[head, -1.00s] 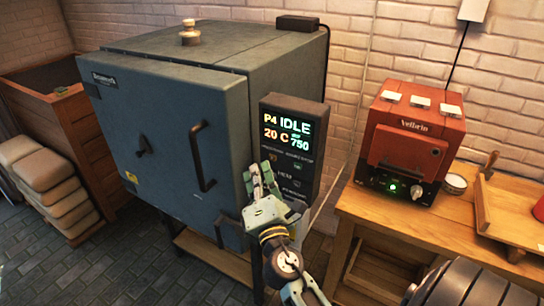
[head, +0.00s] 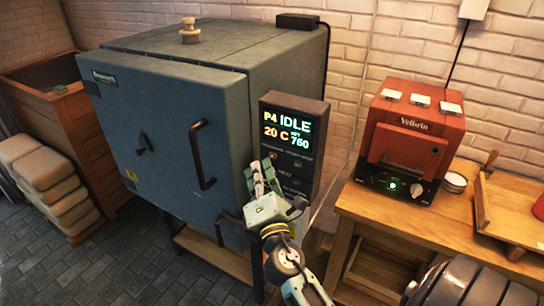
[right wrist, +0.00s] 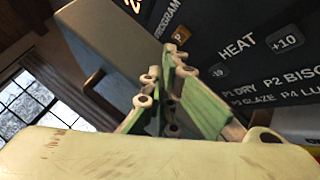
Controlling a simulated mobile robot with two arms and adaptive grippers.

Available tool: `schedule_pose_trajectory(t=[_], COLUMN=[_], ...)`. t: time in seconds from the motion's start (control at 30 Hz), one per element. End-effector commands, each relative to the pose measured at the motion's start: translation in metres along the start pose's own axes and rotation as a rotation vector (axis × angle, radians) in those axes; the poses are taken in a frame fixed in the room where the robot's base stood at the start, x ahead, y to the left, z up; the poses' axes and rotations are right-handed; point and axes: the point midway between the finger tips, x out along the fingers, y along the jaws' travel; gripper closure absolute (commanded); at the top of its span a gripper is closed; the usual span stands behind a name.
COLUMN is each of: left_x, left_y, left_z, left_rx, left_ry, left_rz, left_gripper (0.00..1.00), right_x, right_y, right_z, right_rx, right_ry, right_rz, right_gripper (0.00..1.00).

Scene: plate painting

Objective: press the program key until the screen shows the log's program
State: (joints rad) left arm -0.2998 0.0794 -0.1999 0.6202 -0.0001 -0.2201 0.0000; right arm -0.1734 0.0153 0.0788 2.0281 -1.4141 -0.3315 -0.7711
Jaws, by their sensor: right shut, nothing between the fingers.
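The blue-grey kiln (head: 165,130) stands with its door closed. Its control panel (head: 310,175) has a lit screen (head: 286,130) reading P4, IDLE, 20 C and a set value that looks like 760. My right gripper (head: 263,164) is shut and empty at the panel's left edge. Its fingertips (right wrist: 176,52) are close to the program key; I cannot tell whether they touch it. No log is recognisable. My left gripper is not in view.
A legend on the panel lists P1 to P4, partly cut off. A small red oven (head: 410,140) stands on a wooden table (head: 400,215) to the right. A wooden bin (head: 50,110) and stacked sacks (head: 45,180) are at the left. The floor in front is clear.

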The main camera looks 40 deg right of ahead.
Motion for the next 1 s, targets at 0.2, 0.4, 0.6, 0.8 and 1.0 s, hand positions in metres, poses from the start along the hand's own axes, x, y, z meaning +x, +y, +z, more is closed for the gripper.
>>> schedule_pose_trajectory(t=[0.2,0.4,0.6,0.8,1.0], left_x=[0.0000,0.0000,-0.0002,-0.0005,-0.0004], left_y=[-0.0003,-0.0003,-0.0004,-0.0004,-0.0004], left_z=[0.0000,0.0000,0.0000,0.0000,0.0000], left_rx=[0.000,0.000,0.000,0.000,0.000], left_ry=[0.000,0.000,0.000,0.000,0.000], left_rz=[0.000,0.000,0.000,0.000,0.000], left_gripper=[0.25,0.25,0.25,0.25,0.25], right_x=[-0.0001,-0.0001,0.0024,0.0061,0.0060], right_y=[0.0000,-0.0001,-0.0018,-0.0045,-0.0043], right_z=[0.0000,0.0000,0.0019,0.0046,0.0045], right_rx=[0.000,0.000,0.000,0.000,0.000], right_ry=[0.000,0.000,0.000,0.000,0.000], right_rz=[0.000,0.000,0.000,0.000,0.000], right_gripper=[1.00,1.00,1.00,1.00,1.00])
